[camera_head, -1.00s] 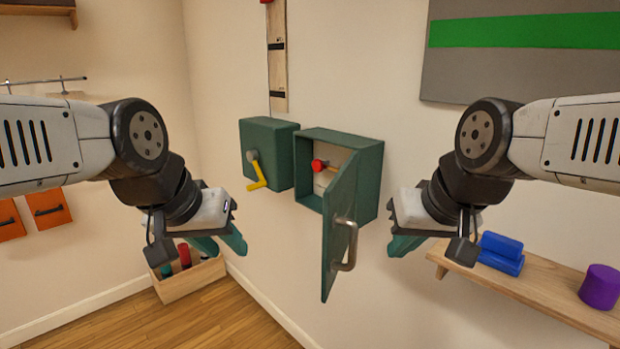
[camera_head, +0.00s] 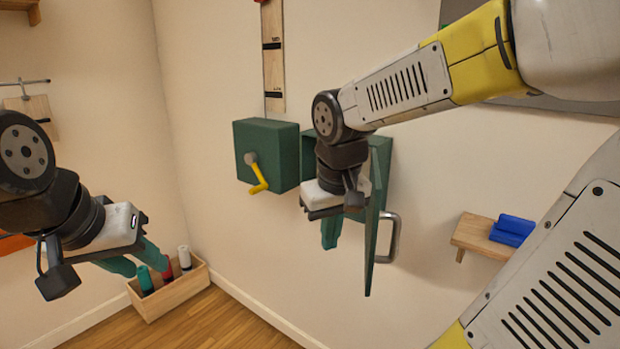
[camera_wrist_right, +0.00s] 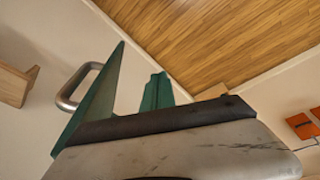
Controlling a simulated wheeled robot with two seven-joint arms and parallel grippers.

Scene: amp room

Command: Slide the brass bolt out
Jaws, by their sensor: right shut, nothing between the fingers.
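No brass bolt can be made out now. The open green wall box (camera_head: 383,160) is mostly covered by my right arm, so its inside is hidden. Its green door (camera_head: 376,225) stands swung out, with a grey handle (camera_head: 395,238). My right gripper (camera_head: 330,236) is shut and empty in front of the box, to the left of the door. The right wrist view shows its teal fingers together (camera_wrist_right: 157,92), with the door (camera_wrist_right: 97,100) beside them. My left gripper (camera_head: 137,260) is open and empty at the lower left, away from the box.
A closed green box (camera_head: 268,155) with a yellow crank (camera_head: 258,178) hangs left of the open one. A wooden shelf (camera_head: 475,238) with blue blocks (camera_head: 512,230) is at the right. A wooden crate (camera_head: 172,295) with several bottles stands on the floor.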

